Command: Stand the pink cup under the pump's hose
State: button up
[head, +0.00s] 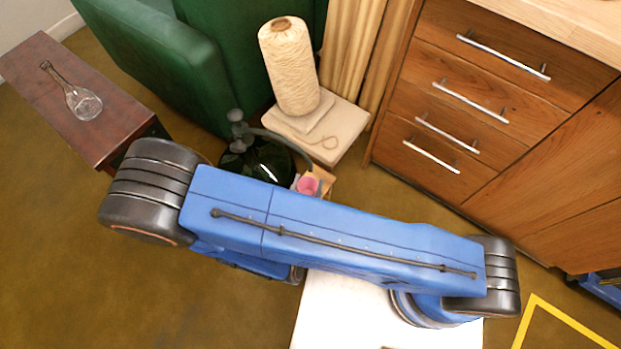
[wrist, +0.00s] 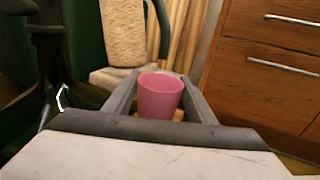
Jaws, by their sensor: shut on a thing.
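The pink cup (wrist: 160,98) is upright between the two grey fingers of my gripper (wrist: 160,86) in the wrist view, and the gripper is shut on it. The cup's top also shows in the head view (head: 307,185), just past the edge of my blue arm, which hides the gripper there. The pump (head: 258,160) is a dark green glass vessel with a grey top. Its dark hose (head: 290,140) arches right and ends close to the cup in the head view. I cannot tell whether the hose end is directly above the cup. The pump shows dark at the left in the wrist view (wrist: 52,50).
A cream yarn cone (head: 290,70) stands on a pale block (head: 335,125) behind the cup. A green armchair (head: 160,55) is behind the pump. A wooden drawer cabinet (head: 490,90) is at right. A brown side table (head: 50,90) with a glass bottle (head: 80,100) is at left.

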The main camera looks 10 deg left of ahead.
aim_at(309, 184)
jog(key=w, duration=0.4)
jog(key=shift+w, duration=0.1)
jog(key=shift+f, duration=1.75)
jog(key=o, duration=1.1)
jog(key=shift+f, duration=0.1)
jog(key=shift+s, duration=6)
